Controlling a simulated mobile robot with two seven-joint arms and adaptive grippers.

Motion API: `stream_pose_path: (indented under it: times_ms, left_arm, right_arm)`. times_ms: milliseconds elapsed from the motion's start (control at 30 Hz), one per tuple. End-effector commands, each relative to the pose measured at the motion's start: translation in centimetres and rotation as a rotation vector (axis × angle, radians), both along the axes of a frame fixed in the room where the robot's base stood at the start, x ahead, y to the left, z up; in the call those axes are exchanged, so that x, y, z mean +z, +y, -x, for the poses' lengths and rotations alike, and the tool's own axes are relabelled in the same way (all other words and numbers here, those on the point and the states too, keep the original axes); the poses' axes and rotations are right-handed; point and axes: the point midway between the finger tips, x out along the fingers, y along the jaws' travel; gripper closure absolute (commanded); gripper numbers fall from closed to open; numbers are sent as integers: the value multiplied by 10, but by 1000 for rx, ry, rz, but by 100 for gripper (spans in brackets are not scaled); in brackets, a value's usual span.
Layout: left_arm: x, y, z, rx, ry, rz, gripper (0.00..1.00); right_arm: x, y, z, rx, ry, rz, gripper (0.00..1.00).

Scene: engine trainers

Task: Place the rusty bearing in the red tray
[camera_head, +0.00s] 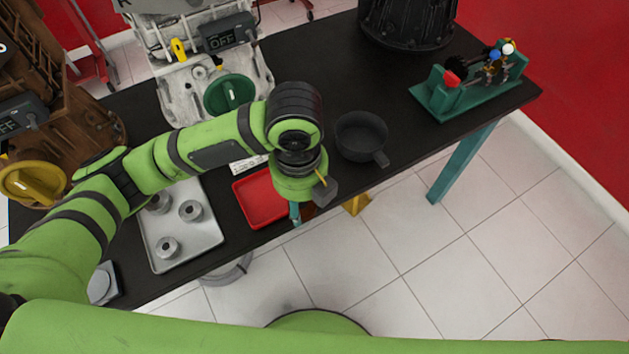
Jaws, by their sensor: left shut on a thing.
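The red tray (259,199) lies near the front edge of the black table. Its right end is partly hidden by my left wrist. My left gripper (302,208) points down just right of the tray, by the table's front edge. It is shut on a small dark rusty-brown piece, the rusty bearing (308,211), mostly hidden by the gripper and wrist. The bearing appears to be outside the tray, beside its right side; its height above the table is hard to tell. My right gripper is not in view.
A grey metal tray (206,240) with several grey bearings lies left of the red tray. A black pan (361,135) stands to the right. Engine trainers stand behind and at left. A teal stand (470,88) with coloured knobs sits at the right end. The table between pan and stand is clear.

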Motion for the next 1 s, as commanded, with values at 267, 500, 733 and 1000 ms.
stream_pose_path:
  times_ms: [267, 500, 733, 1000]
  left_arm:
    - [-18, 25, -22, 8, 3, -6, 90]
    - [-51, 63, -61, 5, 4, -4, 89]
    - [-68, 81, -83, -1, -1, -1, 90]
    - [-99, 83, -83, -2, 3, -1, 90]
  right_arm:
    - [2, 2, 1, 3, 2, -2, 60]
    - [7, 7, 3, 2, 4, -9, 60]
    - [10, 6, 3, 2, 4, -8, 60]
    - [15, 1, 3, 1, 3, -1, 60]
